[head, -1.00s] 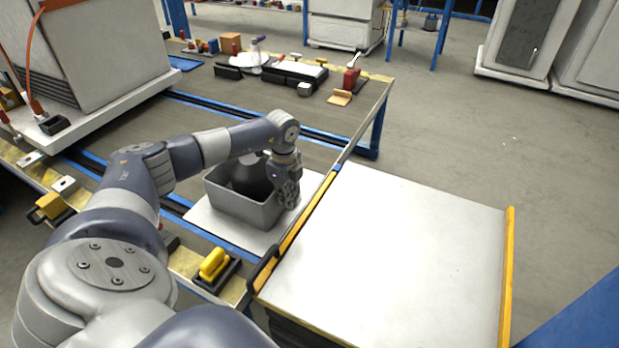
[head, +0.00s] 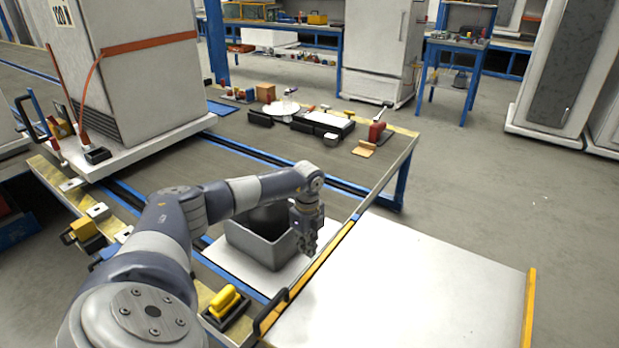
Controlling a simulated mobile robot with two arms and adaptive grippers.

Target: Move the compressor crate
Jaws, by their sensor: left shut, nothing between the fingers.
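The compressor crate (head: 262,250) is a grey open box with a dark rounded compressor (head: 266,216) inside. It stands on a white board (head: 232,264) on the workbench, just left of a flat white cart top (head: 400,285). My left arm reaches over the crate from the left. My left gripper (head: 307,246) points down at the crate's right wall and looks shut, with nothing visible in it. I cannot tell whether it touches the wall. My right gripper is out of view.
A large white cabinet (head: 150,60) with orange straps stands on the bench at left. Tools and black boxes (head: 310,122) lie at the bench's far end. A yellow-handled block (head: 225,302) sits near the front. The cart top is bare, with yellow edges.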

